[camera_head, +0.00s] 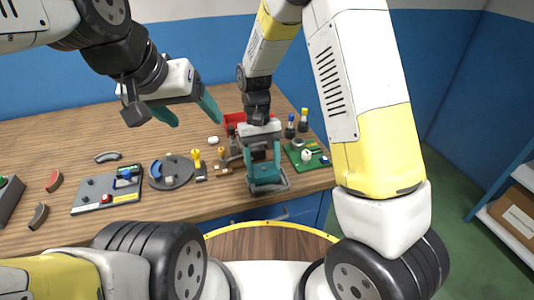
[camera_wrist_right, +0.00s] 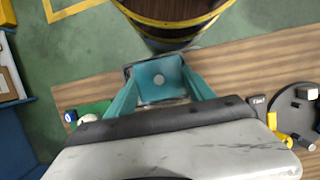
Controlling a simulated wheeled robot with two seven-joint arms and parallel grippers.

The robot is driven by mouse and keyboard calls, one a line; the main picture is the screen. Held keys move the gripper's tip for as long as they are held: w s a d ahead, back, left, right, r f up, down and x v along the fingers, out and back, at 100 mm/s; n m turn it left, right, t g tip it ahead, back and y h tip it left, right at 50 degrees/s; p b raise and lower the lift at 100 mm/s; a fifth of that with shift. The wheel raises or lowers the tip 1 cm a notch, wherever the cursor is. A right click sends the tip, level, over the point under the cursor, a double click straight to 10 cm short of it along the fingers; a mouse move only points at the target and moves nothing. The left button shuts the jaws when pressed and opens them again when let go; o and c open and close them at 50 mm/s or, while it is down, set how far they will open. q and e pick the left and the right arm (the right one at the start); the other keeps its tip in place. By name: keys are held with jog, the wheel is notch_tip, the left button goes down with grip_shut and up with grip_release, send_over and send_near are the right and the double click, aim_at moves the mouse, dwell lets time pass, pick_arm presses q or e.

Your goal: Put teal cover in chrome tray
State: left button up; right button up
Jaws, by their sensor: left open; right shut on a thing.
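The teal cover (camera_head: 265,173) is a square piece held between the fingertips of my right gripper (camera_head: 263,158), near the table's front edge. In the right wrist view the teal cover (camera_wrist_right: 158,88) shows a pale round spot at its middle, with a teal finger on each side. The chrome tray (camera_head: 284,186) lies directly under the cover, its grey rim showing around it. I cannot tell whether the cover touches the tray floor. My left gripper (camera_head: 188,108) is open and empty above the table at the left.
A green board (camera_head: 306,154) with small parts lies right of the tray. A red bin (camera_head: 236,118) stands behind. A round dark plate (camera_head: 172,173), a grey board (camera_head: 105,190) and several loose pieces lie to the left. The table's back left is clear.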

aim_at(267, 171)
jog(key=shift+w+d+f, duration=0.1)
jog(key=shift+w+d, duration=0.35)
jog(key=shift+w, duration=0.2)
jog(key=shift+f, duration=1.75)
jog(key=shift+f, duration=0.1)
jog(key=o, duration=1.1)
jog(key=shift+o, duration=0.2)
jog(key=v, duration=1.2)
jog(key=s+d+r+m+t+y, duration=0.1)
jog(key=s+d+r+t+y, duration=0.4)
jog(key=d+r, duration=0.55)
jog(key=s+d+r+m+t, duration=0.1)
jog(key=s+d+r+t, duration=0.1)
jog(key=s, duration=0.4)
jog(key=s+d+r+t+h, duration=0.1)
jog(key=s+d+r+t, duration=0.1)
jog(key=s, duration=0.4)
notch_tip(267, 171, up, 2)
jog(key=shift+d+r+m+t+h, duration=0.1)
jog(key=shift+d+m+t+h, duration=0.25)
jog(key=shift+d, duration=0.25)
